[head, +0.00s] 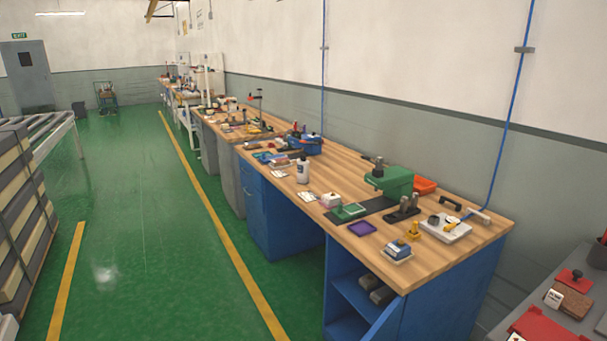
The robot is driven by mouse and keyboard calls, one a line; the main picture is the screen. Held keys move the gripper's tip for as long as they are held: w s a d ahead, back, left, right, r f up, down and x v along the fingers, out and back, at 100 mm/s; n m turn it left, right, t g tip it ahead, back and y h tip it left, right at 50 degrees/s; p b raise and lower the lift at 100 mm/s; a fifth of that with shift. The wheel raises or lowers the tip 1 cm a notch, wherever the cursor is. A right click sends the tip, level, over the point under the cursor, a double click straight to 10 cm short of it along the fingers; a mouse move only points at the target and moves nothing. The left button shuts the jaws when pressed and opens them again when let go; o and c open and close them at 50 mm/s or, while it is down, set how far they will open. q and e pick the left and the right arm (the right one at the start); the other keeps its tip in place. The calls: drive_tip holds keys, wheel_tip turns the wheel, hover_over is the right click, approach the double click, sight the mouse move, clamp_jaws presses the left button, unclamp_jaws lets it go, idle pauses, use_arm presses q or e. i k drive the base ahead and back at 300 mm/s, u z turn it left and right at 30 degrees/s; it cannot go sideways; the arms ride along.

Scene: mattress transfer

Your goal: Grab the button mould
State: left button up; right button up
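A long workbench (345,166) with a wooden top and blue cabinets stands along the right wall. I cannot tell for certain which item on it is the button mould. Small candidates near its front end are a blue-topped block on a white base (398,251), a yellow piece (413,231), a dark block with two posts (403,210) and a white plate with small parts (446,229). A green machine (391,182) stands behind them on a dark mat, beside a green-framed plate (349,211) and a purple tray (362,228). Neither of my grippers is in view.
A green floor aisle (150,220) with yellow lines runs clear left of the bench. Stacked mattress-like slabs (20,225) and a roller conveyor (45,132) stand at left. A grey table (570,290) with red items is at lower right. A blue hose (515,100) hangs over the bench.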

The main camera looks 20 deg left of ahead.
sight(302, 168)
drive_tip(key=u, duration=2.15)
drive_tip(key=i, duration=2)
drive_tip(key=z, duration=2.5)
drive_tip(key=i, duration=1.95)
drive_tip(key=u, duration=0.2)
